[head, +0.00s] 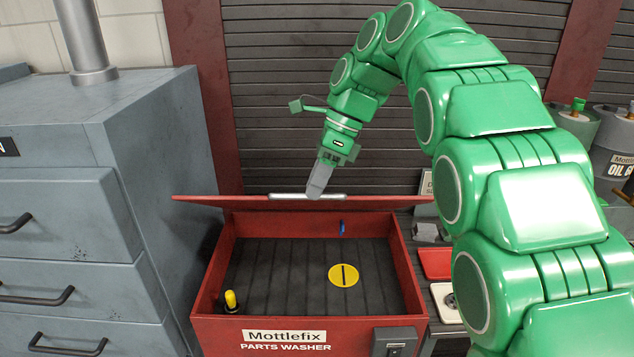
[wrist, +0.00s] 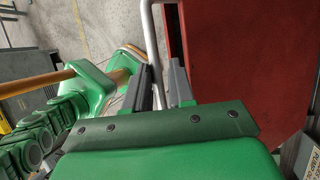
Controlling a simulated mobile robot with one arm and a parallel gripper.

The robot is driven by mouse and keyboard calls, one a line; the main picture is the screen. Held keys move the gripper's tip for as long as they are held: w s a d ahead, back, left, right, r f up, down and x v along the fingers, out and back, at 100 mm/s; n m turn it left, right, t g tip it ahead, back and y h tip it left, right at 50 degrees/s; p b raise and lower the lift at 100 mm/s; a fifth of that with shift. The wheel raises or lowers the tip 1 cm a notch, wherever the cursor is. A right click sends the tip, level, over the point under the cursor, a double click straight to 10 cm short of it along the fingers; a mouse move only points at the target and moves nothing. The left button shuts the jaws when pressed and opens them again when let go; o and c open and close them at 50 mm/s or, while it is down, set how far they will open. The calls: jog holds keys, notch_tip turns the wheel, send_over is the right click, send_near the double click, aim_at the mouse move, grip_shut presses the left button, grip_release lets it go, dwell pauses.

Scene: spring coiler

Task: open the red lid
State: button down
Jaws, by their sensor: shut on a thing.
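The red lid (head: 240,202) of the parts washer stands raised at the back of the red tub (head: 213,275), tilted up and seen nearly edge-on in the head view. A pale bar handle (head: 290,196) runs along its free edge. My gripper (head: 316,190) is at this handle, with its fingers closed around the bar. In the wrist view my gripper (wrist: 165,85) has the handle (wrist: 152,45) between its two dark fingers, and the red lid (wrist: 230,50) fills the right side. The tub's inside is in open view.
The tub holds a yellow disc (head: 343,275), a yellow-topped black item (head: 230,301) and a small blue item (head: 341,227). Grey drawers (head: 70,240) stand close on the left. A red tray (head: 435,263) and an oil drum (head: 612,150) are on the right. A slatted shutter (head: 290,110) is behind.

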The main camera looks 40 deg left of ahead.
jog(key=shift+w+a+f, duration=0.1)
jog(key=shift+w+f, duration=0.15)
jog(key=shift+f, duration=0.05)
jog(key=c, duration=1.3)
grip_release()
jog(key=shift+o, duration=0.9)
jog(key=shift+r, duration=0.1)
jog(key=shift+s, duration=0.1)
jog(key=shift+s, duration=0.1)
jog(key=s+d+f+t, duration=0.1)
jog(key=s+d+f, duration=0.2)
jog(key=f, duration=0.6)
jog(key=s+d+f+t+y, duration=0.1)
jog(key=s+d+f, duration=0.1)
jog(key=f, duration=0.7)
jog(key=s+d+f+y, duration=0.1)
jog(key=s+d+f, duration=0.2)
jog(key=f, duration=0.6)
jog(key=shift+s+d+f+n+t, duration=0.25)
jog(key=shift+s+d+n+t, duration=0.1)
jog(key=shift+n+t, duration=0.05)
